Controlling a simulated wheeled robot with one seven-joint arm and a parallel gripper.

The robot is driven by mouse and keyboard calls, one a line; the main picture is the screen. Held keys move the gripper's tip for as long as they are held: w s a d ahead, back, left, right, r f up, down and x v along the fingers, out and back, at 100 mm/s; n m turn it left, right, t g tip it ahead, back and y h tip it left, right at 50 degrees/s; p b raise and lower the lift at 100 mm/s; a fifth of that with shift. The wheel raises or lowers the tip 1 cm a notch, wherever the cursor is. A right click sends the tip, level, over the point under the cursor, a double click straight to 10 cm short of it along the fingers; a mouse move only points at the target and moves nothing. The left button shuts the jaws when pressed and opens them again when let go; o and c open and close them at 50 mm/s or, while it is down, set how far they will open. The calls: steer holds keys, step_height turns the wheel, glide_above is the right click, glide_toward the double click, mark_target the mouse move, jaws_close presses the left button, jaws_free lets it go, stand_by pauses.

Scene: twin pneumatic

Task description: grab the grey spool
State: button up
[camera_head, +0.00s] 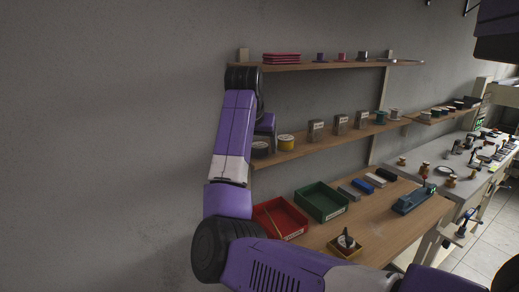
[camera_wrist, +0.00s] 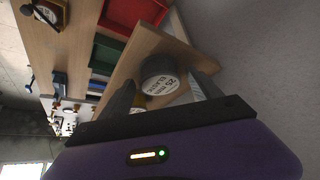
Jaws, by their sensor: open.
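The grey spool (camera_wrist: 158,68) is dark grey with a white printed label on its face. In the wrist view it sits on a wooden shelf (camera_wrist: 127,66), between the two fingers of my gripper (camera_wrist: 164,78). My gripper is open, with one finger on each side of the spool; I cannot tell whether either finger touches it. In the head view the spool (camera_head: 260,149) stands at the left end of the middle shelf, just below the end of my arm. My fingers are not clearly seen there.
A yellow spool (camera_head: 286,142) stands close to the right of the grey one. Labelled grey blocks (camera_head: 316,130) and more spools stand further along the shelf. Another shelf (camera_head: 330,65) runs above. Below are a red tray (camera_head: 291,211) and a green tray (camera_head: 321,201) on the bench.

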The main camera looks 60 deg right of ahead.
steer(key=shift+c, duration=0.2)
steer(key=c, duration=1.4)
steer(key=shift+r, duration=0.2)
